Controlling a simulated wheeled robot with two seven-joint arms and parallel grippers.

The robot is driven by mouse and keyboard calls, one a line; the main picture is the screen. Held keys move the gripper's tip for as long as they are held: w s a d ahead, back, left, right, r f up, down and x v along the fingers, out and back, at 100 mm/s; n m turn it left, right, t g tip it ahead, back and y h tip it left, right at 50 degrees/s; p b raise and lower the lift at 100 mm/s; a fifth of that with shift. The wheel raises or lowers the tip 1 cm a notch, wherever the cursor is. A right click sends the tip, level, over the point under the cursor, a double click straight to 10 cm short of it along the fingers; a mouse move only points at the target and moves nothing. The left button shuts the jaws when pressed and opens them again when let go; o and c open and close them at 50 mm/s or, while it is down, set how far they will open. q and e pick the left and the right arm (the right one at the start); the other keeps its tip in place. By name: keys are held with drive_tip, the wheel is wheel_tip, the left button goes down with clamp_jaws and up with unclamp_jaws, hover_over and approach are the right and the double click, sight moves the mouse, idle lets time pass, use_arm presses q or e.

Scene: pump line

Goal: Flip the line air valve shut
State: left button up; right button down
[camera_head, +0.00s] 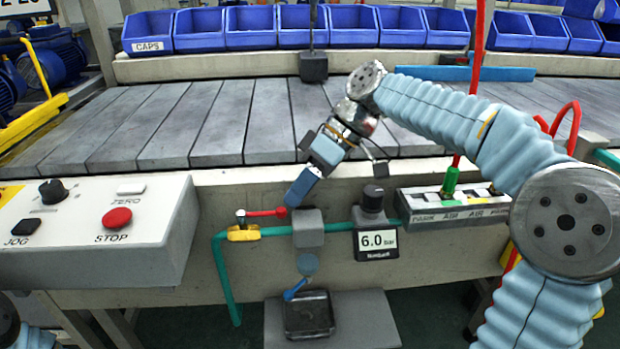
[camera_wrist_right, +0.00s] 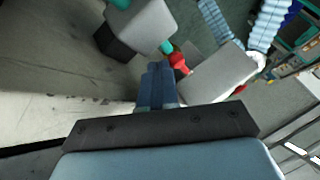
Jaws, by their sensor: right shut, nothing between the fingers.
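The line air valve has a yellow body (camera_head: 243,233) on the teal pipe (camera_head: 222,275). Its red lever (camera_head: 264,212) lies almost level, along the pipe, pointing right from the body. My right gripper (camera_head: 296,195) is shut and empty, its blue fingers angled down to the left. Its tip is close to the lever's right end; I cannot tell whether they touch. In the right wrist view the shut fingers (camera_wrist_right: 157,85) point at a grey block and a red piece (camera_wrist_right: 178,60) beside teal pipe; whether this is the lever is unclear. My left gripper is not in view.
Right of the valve are a grey block (camera_head: 309,230), a regulator reading 6.0 bar (camera_head: 377,242) and a switch panel (camera_head: 455,212). A control box with a red stop button (camera_head: 117,218) stands left. The slatted conveyor (camera_head: 200,120) is behind.

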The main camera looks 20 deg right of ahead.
drive_tip(key=shift+s+a+f, duration=0.1)
idle(0.4)
drive_tip(key=shift+s+m+b, duration=0.2)
drive_tip(key=shift+m+b, duration=0.15)
drive_tip(key=shift+m, duration=0.05)
